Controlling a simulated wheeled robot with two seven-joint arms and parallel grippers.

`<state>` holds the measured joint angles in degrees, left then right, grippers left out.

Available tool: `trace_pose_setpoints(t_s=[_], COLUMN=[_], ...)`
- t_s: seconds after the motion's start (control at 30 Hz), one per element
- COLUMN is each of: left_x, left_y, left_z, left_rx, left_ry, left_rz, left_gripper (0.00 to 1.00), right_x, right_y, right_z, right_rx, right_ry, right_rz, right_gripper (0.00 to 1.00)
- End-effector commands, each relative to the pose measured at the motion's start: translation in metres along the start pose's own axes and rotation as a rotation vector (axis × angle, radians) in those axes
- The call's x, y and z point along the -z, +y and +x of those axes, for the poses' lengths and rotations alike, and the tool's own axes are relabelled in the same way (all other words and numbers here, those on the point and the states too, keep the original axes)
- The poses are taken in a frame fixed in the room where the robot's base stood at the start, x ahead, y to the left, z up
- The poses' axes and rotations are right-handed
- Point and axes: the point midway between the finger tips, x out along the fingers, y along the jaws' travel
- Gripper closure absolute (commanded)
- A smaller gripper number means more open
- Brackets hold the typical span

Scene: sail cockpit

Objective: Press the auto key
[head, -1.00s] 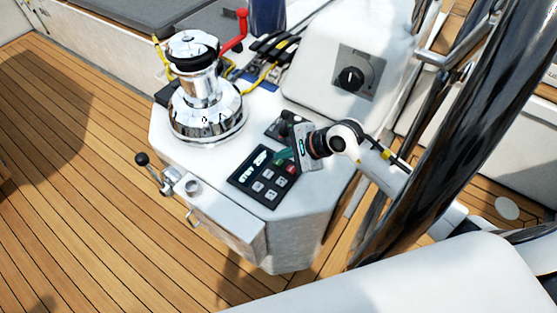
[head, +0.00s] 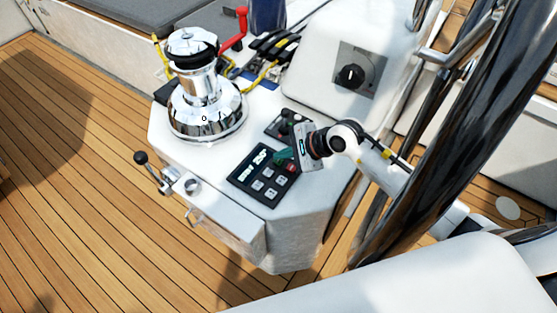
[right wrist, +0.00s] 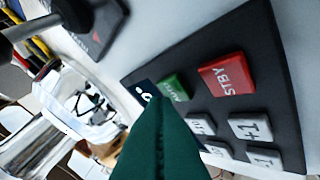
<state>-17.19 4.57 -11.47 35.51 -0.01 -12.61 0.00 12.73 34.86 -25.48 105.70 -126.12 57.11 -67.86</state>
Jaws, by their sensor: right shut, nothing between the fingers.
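The dark autopilot key panel (head: 241,178) lies on the sloping white console top, with a lit display at its upper left. In the right wrist view, the green AUTO key (right wrist: 174,87) sits beside the red STBY key (right wrist: 228,76). My right gripper (head: 280,159) reaches in from the right over the panel's top end. Its green fingers (right wrist: 158,106) are shut and empty. Their tip shows right by the AUTO key's lower edge and covers part of the panel; I cannot tell whether it touches. My left gripper is out of view.
A chrome winch (head: 205,105) stands behind the panel, and a small black control (head: 285,122) sits just beyond it. A white pod with a black knob (head: 351,76) rises at the right. The large dark wheel rim (head: 440,130) passes close to my right arm.

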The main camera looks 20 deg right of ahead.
Motion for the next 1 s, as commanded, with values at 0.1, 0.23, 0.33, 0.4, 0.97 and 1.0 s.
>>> trace_pose_setpoints(t_s=[0.1,0.23,0.33,0.4,0.97,1.0], left_x=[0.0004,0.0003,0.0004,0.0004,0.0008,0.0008], left_y=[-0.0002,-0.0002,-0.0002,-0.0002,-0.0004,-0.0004], left_z=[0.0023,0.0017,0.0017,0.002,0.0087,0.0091], left_rx=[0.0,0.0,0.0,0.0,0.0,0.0], left_ry=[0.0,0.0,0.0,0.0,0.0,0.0], left_rz=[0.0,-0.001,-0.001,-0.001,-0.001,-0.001], left_gripper=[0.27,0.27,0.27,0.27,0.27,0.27], right_x=[-0.0009,-0.0006,-0.0007,-0.0009,-0.0043,-0.0046], right_y=[-0.0009,-0.0008,-0.0009,-0.001,-0.0046,-0.0049], right_z=[0.0013,0.0009,0.001,0.0012,0.0058,0.0062], right_rx=[0.0,0.0,0.0,0.0,0.001,0.001], right_ry=[0.0,0.0,0.0,0.0,0.0,0.0], right_rz=[-0.001,0.0,0.0,0.0,-0.001,-0.001], right_gripper=[1.0,1.0,1.0,1.0,1.0,1.0])
